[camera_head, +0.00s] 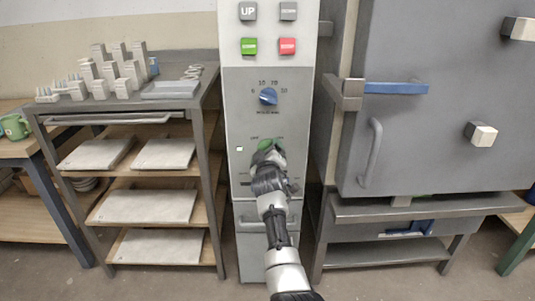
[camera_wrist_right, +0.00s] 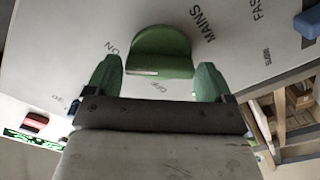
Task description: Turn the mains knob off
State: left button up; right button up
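The green mains knob (camera_wrist_right: 160,48) sits on the grey control panel (camera_head: 236,110), below the blue timer dial (camera_head: 268,96). In the right wrist view it is a rounded green knob with a pale line on its near edge. MAINS, ON and another small label are printed around it. My right gripper (camera_wrist_right: 157,78) is open, its two green-tipped fingers on either side of the knob's near edge, with visible gaps. In the head view my right gripper (camera_head: 266,155) covers most of the knob. My left gripper is not in view.
Above the dial are a green button (camera_head: 249,46), a red button (camera_head: 287,46) and grey buttons. A kiln with a blue-handled latch (camera_head: 396,88) stands close on the right. A shelf rack (camera_head: 215,100) with pale slabs stands on the left.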

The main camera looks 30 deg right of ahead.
jog(key=c, duration=0.6)
jog(key=shift+o, duration=0.2)
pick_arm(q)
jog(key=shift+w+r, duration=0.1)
pick_arm(e)
jog(key=shift+n, duration=0.4)
pick_arm(q)
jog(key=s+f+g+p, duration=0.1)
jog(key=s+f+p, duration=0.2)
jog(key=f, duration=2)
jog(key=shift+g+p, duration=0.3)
jog(key=shift+p, duration=1.8)
pick_arm(e)
jog(key=shift+f+n, duration=0.2)
jog(key=shift+n, duration=4.2)
jog(key=shift+f+n, duration=0.15)
jog(key=shift+n, duration=4.25)
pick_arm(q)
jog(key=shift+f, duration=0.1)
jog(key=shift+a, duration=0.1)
